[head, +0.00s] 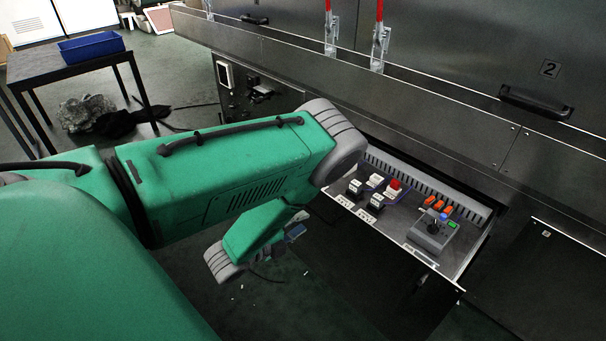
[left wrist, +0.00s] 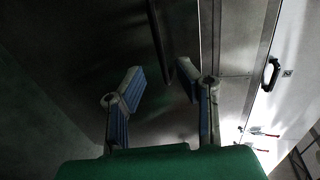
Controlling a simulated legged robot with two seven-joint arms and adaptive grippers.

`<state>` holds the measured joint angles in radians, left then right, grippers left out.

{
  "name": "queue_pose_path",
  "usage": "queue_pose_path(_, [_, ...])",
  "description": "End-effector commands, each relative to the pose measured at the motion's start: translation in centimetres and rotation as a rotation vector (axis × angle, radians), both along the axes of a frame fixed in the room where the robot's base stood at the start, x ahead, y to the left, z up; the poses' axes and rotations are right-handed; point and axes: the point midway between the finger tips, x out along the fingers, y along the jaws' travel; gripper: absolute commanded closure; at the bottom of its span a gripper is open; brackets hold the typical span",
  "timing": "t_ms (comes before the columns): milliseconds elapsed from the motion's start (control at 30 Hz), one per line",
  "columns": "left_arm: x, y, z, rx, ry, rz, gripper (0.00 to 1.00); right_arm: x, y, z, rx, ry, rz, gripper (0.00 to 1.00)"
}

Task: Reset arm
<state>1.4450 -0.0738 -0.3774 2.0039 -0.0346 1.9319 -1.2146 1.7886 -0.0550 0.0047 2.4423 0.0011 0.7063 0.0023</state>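My left arm (head: 220,175), green with grey joints, reaches in from the left across the head view and bends down in front of the machine. My left gripper (head: 296,226) shows only in small part behind the arm's lower link. In the left wrist view my left gripper (left wrist: 160,72) is open, with its two blue-padded fingers apart and nothing between them. Dark metal panels lie beyond the fingers. My right gripper is in neither view.
An open control drawer (head: 400,215) with switches, a red button and a small joystick box (head: 432,232) sticks out right of my arm. Two red-handled latches (head: 379,40) stand on the machine. A dark table (head: 75,68) with a blue tray (head: 92,47) stands back left.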

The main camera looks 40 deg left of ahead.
Motion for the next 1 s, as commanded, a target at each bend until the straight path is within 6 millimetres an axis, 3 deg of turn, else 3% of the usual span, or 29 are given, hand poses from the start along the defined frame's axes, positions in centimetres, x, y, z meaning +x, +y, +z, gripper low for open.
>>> queue_pose_path(367, [-0.1,0.0,-0.2,-0.023,0.024,0.017,0.71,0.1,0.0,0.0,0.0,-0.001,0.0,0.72])
queue_pose_path(567, [-2.3,-0.5,-2.9,-0.278,0.266,0.212,0.71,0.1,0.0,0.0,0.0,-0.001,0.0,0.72])
queue_pose_path(800, [-10.2,-4.1,-6.2,-0.719,0.69,0.661,0.71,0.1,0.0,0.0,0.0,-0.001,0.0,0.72])
queue_pose_path(1000, [-18.2,-8.1,-5.8,-0.946,0.965,1.058,0.71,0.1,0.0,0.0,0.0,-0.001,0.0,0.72])
